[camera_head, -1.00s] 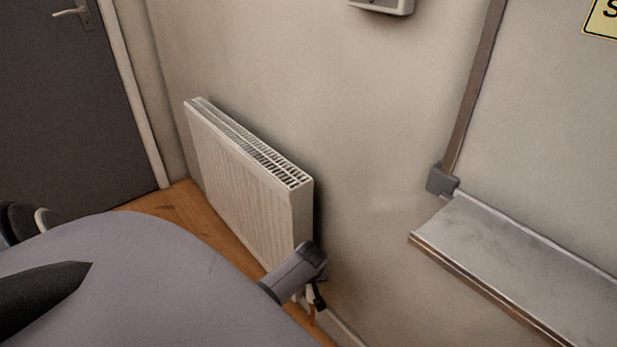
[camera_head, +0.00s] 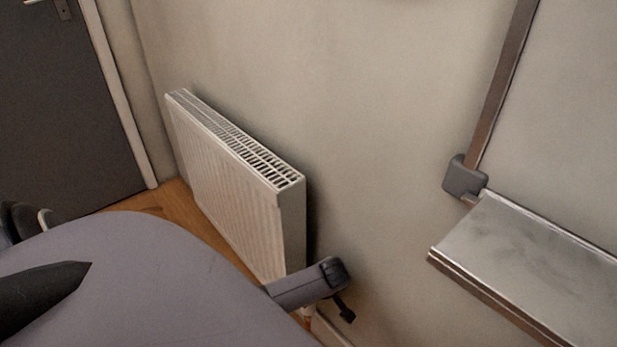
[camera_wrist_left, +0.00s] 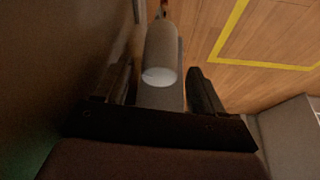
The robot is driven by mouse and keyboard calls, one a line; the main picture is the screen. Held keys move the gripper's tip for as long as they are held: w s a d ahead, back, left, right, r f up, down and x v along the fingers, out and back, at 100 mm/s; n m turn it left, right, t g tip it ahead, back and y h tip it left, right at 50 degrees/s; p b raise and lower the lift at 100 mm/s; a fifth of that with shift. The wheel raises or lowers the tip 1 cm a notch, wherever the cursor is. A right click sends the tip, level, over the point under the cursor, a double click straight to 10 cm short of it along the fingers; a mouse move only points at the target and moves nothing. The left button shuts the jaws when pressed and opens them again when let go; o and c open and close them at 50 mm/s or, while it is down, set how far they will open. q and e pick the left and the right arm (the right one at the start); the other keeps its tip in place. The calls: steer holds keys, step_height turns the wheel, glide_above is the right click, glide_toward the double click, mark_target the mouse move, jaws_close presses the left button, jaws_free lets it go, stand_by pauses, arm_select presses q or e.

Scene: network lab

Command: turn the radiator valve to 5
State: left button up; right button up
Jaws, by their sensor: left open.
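The radiator valve head (camera_wrist_left: 161,55) is a pale grey cylinder with a lighter round end face, seen in the left wrist view. It lies between the two dark fingers of my left gripper (camera_wrist_left: 161,88), which is open. I cannot tell whether either finger touches it, and no number on it is readable. In the head view my left gripper (camera_head: 345,308) is partly hidden behind its own wrist, beside the lower near end of the white radiator (camera_head: 230,185). The valve is hidden or too small to tell there. My right gripper is in neither view.
The wall (camera_head: 370,150) is right behind the radiator. A metal ledge (camera_head: 530,260) below a framed board juts out at the right. A dark door (camera_head: 60,120) is at the far left. The wooden floor (camera_wrist_left: 205,25) bears yellow tape (camera_wrist_left: 231,35).

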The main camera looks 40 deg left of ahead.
arm_select(q)
steer(key=shift+b+x, duration=0.35)
steer(key=shift+x, duration=0.65)
steer(key=shift+f, duration=0.15)
steer(key=c, duration=1)
steer(key=shift+c, duration=0.2)
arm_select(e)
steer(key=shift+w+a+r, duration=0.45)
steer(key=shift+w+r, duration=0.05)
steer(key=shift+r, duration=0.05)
